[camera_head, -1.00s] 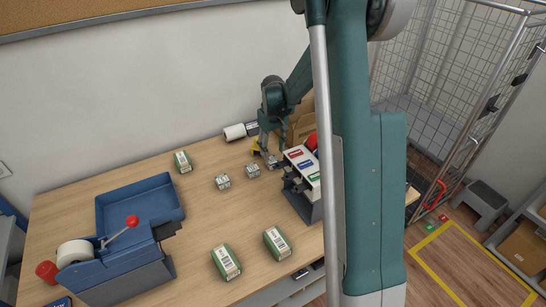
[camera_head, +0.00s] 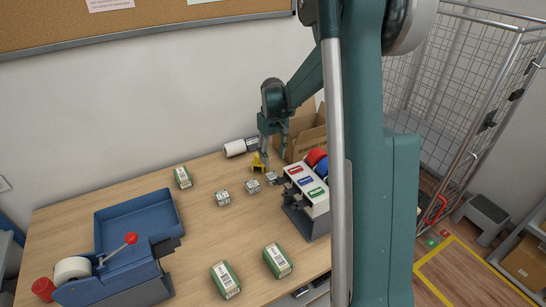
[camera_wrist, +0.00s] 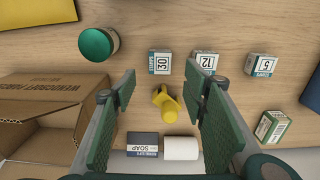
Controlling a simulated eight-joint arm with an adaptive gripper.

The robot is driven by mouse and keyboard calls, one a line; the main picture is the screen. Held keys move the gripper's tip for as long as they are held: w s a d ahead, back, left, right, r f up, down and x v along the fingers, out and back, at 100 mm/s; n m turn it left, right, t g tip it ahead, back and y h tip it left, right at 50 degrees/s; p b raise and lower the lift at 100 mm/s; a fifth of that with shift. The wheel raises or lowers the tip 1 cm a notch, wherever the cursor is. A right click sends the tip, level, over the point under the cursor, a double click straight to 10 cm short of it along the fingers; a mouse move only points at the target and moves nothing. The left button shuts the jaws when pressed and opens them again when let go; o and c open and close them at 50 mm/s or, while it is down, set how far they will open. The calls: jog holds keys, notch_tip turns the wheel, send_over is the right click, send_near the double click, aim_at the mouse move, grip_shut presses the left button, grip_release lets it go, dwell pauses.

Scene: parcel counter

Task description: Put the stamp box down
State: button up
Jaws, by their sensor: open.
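Three small white stamp boxes stand in a row on the counter. The box marked 30 (camera_wrist: 159,62) is nearest my gripper; it shows in the head view (camera_head: 271,178) beside the grey rack. The others are marked 12 (camera_wrist: 206,61) and 5 (camera_wrist: 262,66). My gripper (camera_head: 273,154) is above the counter near the 30 box. In the wrist view its two green-padded jaws (camera_wrist: 161,80) are wide apart with nothing held. The 30 box rests on the wood, apart from the jaws.
A yellow object (camera_wrist: 167,103), a white roll (camera_wrist: 181,149) and a soap box (camera_wrist: 143,144) lie below the jaws. An open carton (camera_wrist: 36,103) and a green-topped round object (camera_wrist: 97,43) are at left. A blue tray (camera_head: 140,215) stands on the counter's left.

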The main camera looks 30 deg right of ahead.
jog(key=shift+r, duration=0.1)
jog(key=s+a+r+t, duration=0.3)
jog(key=s+a+r, duration=1)
jog(key=s+r, duration=0.2)
jog(key=s+a+t, duration=0.1)
jog(key=s+a, duration=0.2)
jog(key=s, duration=0.3)
jog(key=s+a+t, duration=0.1)
jog(key=s+a, duration=0.2)
jog(key=s, duration=0.4)
jog(key=s+a+r+t, duration=0.1)
jog(key=s+a+t, duration=0.1)
jog(key=s+a, duration=0.2)
jog(key=shift+s, duration=1.3)
jog(key=shift+r, duration=0.1)
dwell(3.3)
